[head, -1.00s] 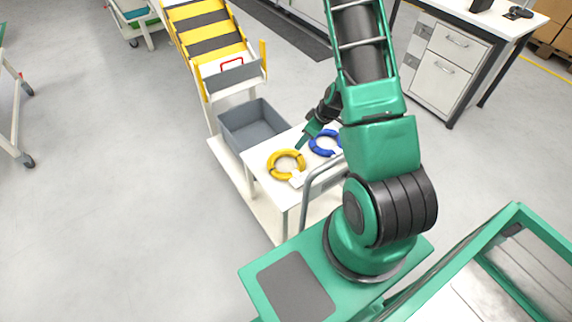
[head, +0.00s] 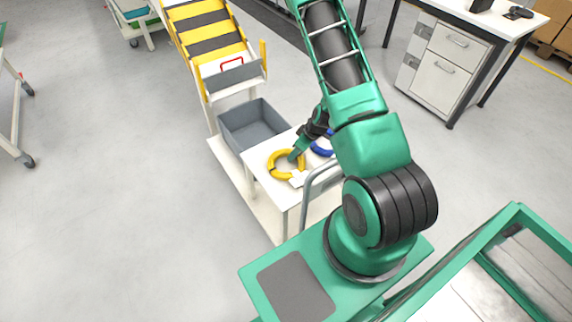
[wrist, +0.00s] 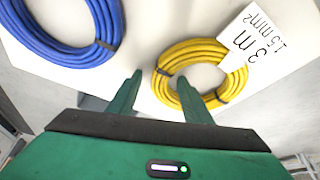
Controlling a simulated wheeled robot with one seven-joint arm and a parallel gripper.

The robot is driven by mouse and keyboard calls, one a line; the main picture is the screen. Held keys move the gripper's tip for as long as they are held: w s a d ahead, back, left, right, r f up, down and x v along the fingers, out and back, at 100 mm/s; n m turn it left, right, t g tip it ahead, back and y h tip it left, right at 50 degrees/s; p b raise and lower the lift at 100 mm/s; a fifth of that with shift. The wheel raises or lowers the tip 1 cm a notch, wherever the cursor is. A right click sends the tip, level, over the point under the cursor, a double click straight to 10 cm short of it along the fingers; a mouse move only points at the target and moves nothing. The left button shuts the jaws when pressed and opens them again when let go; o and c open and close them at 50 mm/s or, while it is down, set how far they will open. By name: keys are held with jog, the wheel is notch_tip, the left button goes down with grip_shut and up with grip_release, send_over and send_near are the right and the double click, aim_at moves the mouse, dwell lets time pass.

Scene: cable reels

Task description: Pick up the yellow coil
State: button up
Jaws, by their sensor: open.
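The yellow coil (head: 273,165) lies flat on a small white table (head: 262,153) in the head view. In the wrist view the yellow coil (wrist: 168,62) is ahead of my gripper (wrist: 160,92), right of centre, with a white tag (wrist: 250,42) reading "3 m 1.5 mm²" over its right side. My gripper (head: 296,155) is open and empty. Its right fingertip overlaps the coil's near left part in the picture, and its left fingertip is outside the ring, to the left. I cannot tell whether the fingers touch the coil.
A blue coil (wrist: 70,50) lies left of the yellow one; my arm partly hides it in the head view (head: 320,148). A grey bin (head: 250,125) stands behind the white table. A yellow and black striped ramp (head: 205,32) rises behind the bin. Open floor lies left.

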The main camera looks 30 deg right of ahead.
jog(key=shift+c, duration=0.7)
grip_shut()
jog(key=shift+r, duration=0.1)
jog(key=shift+r, duration=0.5)
jog(key=r, duration=0.3)
jog(key=shift+a+r, duration=0.2)
jog(key=shift+a, duration=0.2)
jog(key=s+a+r, duration=0.3)
jog(key=a+r, duration=0.3)
jog(key=a, duration=0.4)
jog(key=shift+s+a+r, duration=0.15)
jog(key=shift+s, duration=0.15)
